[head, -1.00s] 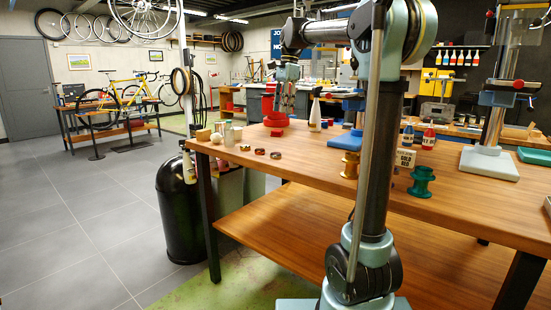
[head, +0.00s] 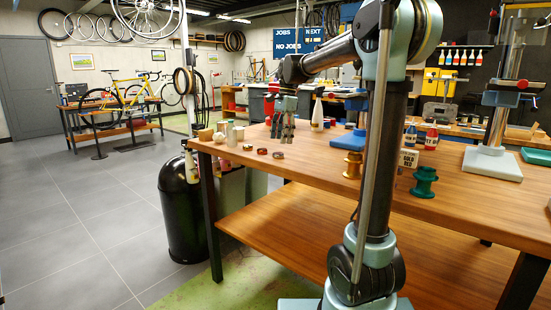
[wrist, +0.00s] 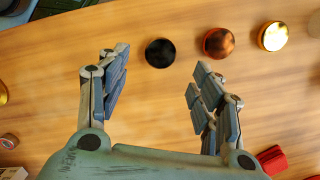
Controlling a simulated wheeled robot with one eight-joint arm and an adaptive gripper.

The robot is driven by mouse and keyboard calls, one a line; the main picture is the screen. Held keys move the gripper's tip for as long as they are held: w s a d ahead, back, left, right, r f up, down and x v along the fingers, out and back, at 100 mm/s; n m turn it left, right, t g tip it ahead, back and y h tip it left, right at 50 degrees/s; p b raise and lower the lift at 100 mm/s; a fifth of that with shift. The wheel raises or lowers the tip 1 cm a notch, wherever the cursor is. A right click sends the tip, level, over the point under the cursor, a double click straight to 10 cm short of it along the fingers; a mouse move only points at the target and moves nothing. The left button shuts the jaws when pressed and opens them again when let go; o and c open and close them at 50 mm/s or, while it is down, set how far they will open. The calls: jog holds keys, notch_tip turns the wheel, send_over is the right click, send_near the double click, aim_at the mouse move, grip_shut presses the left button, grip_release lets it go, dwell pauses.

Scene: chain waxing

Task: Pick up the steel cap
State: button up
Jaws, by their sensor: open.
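A round dark, glossy cap (wrist: 160,52) lies on the wooden bench near the top middle of the wrist view. It looks like the steel cap, its face reflecting dark, though its metal is hard to tell. The same cap shows small in the head view (head: 278,155), rightmost of a row of three. My gripper (wrist: 160,61) is open and empty, its fingers apart on either side below the cap in the wrist picture. In the head view my gripper (head: 281,139) hangs fingers down, just behind the row of caps. It does not touch the cap.
A copper cap (wrist: 218,43) and a gold cap (wrist: 273,35) lie right of the dark cap in the wrist view, the copper one close to the right finger. A red object (wrist: 271,160) sits at lower right. A brass spool (head: 352,165) and green spool (head: 423,182) stand further right.

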aim_at(278, 153)
jog(key=shift+s+a+f, duration=0.1)
jog(key=shift+a+f, duration=0.15)
jog(key=shift+f, duration=1.2)
jog(key=shift+s+a+f, duration=0.1)
jog(key=shift+a+f, duration=0.1)
jog(key=shift+f, duration=1.25)
jog(key=c, duration=1.2)
